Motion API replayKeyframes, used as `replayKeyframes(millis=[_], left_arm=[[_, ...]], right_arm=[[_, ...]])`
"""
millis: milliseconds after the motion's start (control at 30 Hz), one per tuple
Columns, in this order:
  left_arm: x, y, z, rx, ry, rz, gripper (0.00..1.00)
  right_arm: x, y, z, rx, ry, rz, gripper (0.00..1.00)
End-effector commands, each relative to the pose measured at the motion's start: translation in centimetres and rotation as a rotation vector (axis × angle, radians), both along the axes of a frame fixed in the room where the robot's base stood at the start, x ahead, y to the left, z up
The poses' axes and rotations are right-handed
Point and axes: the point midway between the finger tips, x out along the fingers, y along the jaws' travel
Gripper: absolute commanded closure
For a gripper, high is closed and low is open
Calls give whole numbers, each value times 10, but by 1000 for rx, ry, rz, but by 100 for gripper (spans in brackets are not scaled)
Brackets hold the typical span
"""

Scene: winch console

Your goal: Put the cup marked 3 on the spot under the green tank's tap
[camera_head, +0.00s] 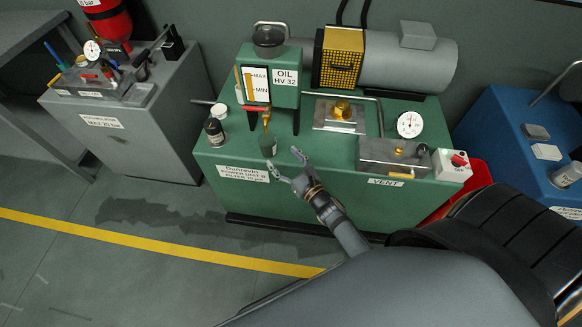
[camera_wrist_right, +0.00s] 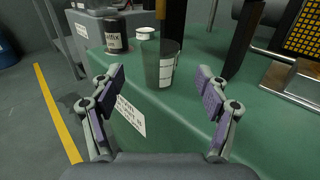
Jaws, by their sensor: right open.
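The green tank (camera_head: 284,93), labelled OIL HV 32, stands on the green power unit, with a red-handled brass tap (camera_head: 266,118) at its front. A see-through greenish cup (camera_head: 268,147) stands upright below the tap. The right wrist view shows this cup (camera_wrist_right: 160,66) with white label patches; I cannot read a 3 on it. The spot under the tap cannot be made out. My right gripper (camera_head: 284,165) is open and empty in front of the cup; in the wrist view its fingers (camera_wrist_right: 160,90) are spread either side, short of the cup. My left gripper is not in view.
A dark can (camera_head: 213,131) and a white cup (camera_head: 219,111) stand left of the tap. A steel plate with a brass cap (camera_head: 342,110), a gauge (camera_head: 410,125) and a red-switched box (camera_head: 452,163) are to the right. The tank's legs stand close behind the cup.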

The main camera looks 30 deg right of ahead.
Motion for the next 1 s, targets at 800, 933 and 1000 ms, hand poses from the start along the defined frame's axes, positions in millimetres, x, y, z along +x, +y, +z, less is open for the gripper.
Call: replayKeyframes(millis=[800, 933, 1000], left_arm=[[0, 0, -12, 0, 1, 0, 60], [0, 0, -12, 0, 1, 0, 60], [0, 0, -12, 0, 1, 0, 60]], right_arm=[[-50, -11, -8, 32, 23, -6, 24], [-58, -24, -67, 299, 203, -77, 24], [-72, -36, -121, 551, 357, -174, 24]])
